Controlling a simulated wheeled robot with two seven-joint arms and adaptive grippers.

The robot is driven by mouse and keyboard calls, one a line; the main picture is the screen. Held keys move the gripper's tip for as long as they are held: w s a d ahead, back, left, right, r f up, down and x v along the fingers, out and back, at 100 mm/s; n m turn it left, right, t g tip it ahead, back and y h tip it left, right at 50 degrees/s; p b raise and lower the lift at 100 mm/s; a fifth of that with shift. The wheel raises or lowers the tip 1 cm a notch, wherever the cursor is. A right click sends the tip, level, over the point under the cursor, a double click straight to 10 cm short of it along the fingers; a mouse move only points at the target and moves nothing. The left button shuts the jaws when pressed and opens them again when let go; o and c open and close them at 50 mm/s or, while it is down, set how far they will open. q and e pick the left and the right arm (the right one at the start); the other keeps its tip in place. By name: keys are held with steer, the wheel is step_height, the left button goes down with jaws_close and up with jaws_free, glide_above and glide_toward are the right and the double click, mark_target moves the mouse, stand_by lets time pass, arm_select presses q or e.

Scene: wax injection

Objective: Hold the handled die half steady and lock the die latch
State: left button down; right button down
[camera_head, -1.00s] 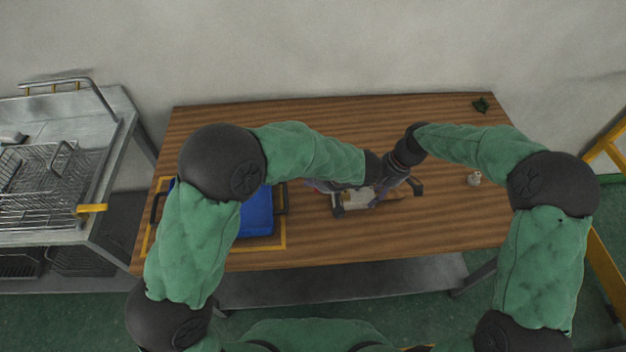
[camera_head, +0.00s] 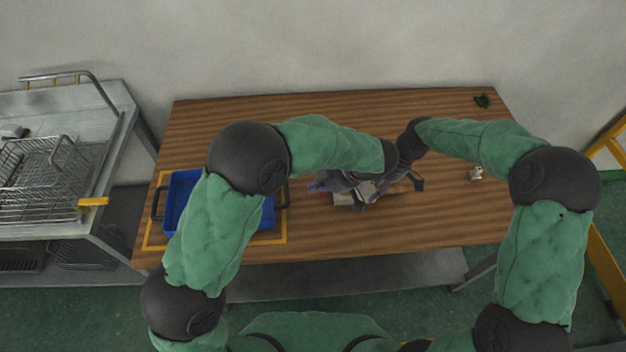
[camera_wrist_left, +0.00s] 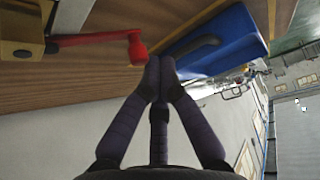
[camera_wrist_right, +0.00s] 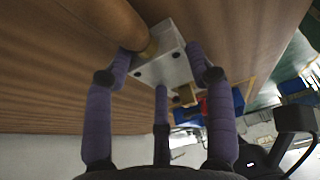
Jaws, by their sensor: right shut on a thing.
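The silver die (camera_head: 344,200) lies on the wooden table, partly covered by my arms. In the right wrist view, my right gripper (camera_wrist_right: 165,65) is shut with its fingers on both sides of the metal die block (camera_wrist_right: 165,62). A dark handle (camera_wrist_right: 112,20) with a brass collar sticks out of that block. The red latch lever (camera_wrist_left: 95,39) extends from a brass part of the die in the left wrist view and ends in a red knob (camera_wrist_left: 138,50). My left gripper (camera_wrist_left: 160,62) has its fingertips together, close beside the knob; contact is unclear.
A blue bin (camera_head: 180,195) with dark handles stands inside a yellow outline at the table's left. A small pale object (camera_head: 475,174) and a dark green item (camera_head: 482,101) lie to the right. A metal rack with wire baskets (camera_head: 40,170) stands left of the table.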

arm_select(q)
steer(key=shift+s+d, duration=1.05)
steer(key=shift+s, duration=0.1)
steer(key=shift+s+d, duration=0.3)
steer(key=shift+d, duration=0.3)
steer(key=shift+s+d, duration=0.3)
steer(key=shift+d, duration=0.25)
steer(key=shift+s, duration=0.1)
steer(key=shift+s, duration=0.7)
steer(key=shift+d+r, duration=0.25)
steer(key=shift+r, duration=0.1)
steer(key=s+d+r, duration=0.1)
steer(key=s+d, duration=0.1)
steer(key=d, duration=0.4)
steer(key=s+d, duration=0.1)
steer(key=d, duration=0.5)
steer(key=shift+s+d+r, duration=0.35)
steer(key=shift+s+d, duration=0.05)
